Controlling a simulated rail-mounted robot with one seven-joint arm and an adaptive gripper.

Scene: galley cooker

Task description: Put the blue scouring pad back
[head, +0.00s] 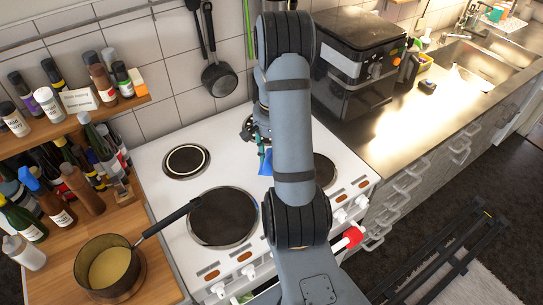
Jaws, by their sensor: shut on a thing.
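My gripper (261,146) is over the back middle of the white cooker (151,147), partly hidden behind my own arm. It is shut on a blue thing (267,163), which looks like the blue scouring pad. Only a narrow strip of the pad shows left of my arm, and the rest is hidden. I cannot tell whether the pad touches the cooker top.
A pan (106,272) of yellow liquid stands on the wooden counter at left, its handle reaching over the cooker. Bottles crowd the left shelves. A black appliance (358,62) stands right of the cooker.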

